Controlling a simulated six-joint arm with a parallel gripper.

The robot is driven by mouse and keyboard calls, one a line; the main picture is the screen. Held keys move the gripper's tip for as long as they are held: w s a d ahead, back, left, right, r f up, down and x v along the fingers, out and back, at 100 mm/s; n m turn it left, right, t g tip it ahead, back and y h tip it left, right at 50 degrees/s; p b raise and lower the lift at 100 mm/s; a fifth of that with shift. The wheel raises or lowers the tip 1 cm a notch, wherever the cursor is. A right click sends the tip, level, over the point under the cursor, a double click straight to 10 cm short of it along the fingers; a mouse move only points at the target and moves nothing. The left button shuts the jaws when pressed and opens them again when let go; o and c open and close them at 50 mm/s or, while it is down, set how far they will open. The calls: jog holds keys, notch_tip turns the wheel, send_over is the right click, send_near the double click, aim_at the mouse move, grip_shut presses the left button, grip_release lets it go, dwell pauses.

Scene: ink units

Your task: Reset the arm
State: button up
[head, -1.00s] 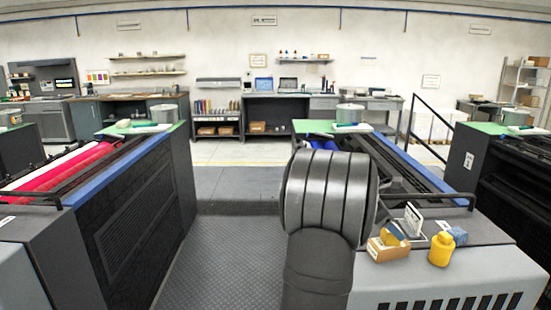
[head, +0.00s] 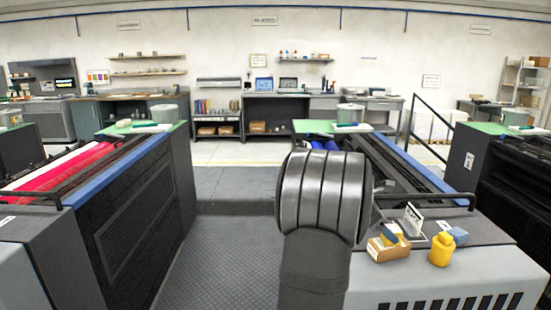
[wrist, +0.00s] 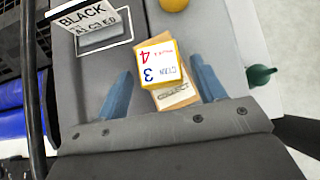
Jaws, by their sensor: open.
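In the wrist view my gripper (wrist: 161,70) is open, with its two blue fingers spread apart. A yellow-edged block (wrist: 158,66) with a white label marked with numbers lies between and just ahead of the fingertips, a gap on each side. It overlaps a small brown carton (wrist: 176,96); I cannot tell whether it rests fully in it. In the head view the carton (head: 388,251) sits on the grey machine top at the right. My dark arm (head: 325,195) stands in front and hides most of the gripper there.
A black-lettered sign (head: 414,219) stands behind the carton. A railing (head: 430,196) runs behind. A long press (head: 120,215) stands at left, with open floor (head: 215,255) between.

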jog(key=v, duration=0.9)
jog(key=x, duration=1.1)
jog(key=shift+s+d+f, duration=0.1)
jog(key=shift+d+f, duration=0.15)
jog(key=shift+f, duration=0.05)
notch_tip(320, 180, up, 5)
jog(key=shift+s, duration=0.15)
jog(key=s+d+r, duration=0.6)
jog(key=s+r, duration=0.1)
jog(key=s, duration=0.3)
jog(key=s+d+f+m+g, duration=0.1)
jog(key=d+f, duration=0.2)
jog(key=d, duration=1.3)
jog(key=d+f+m, duration=0.1)
jog(key=d+f, duration=0.2)
jog(key=d, duration=1.3)
jog(key=w+a+f, duration=0.1)
jog(key=w+f, duration=0.1)
jog(key=w, duration=0.3)
jog(key=shift+w+a+f, duration=0.2)
jog(key=shift+f, duration=0.1)
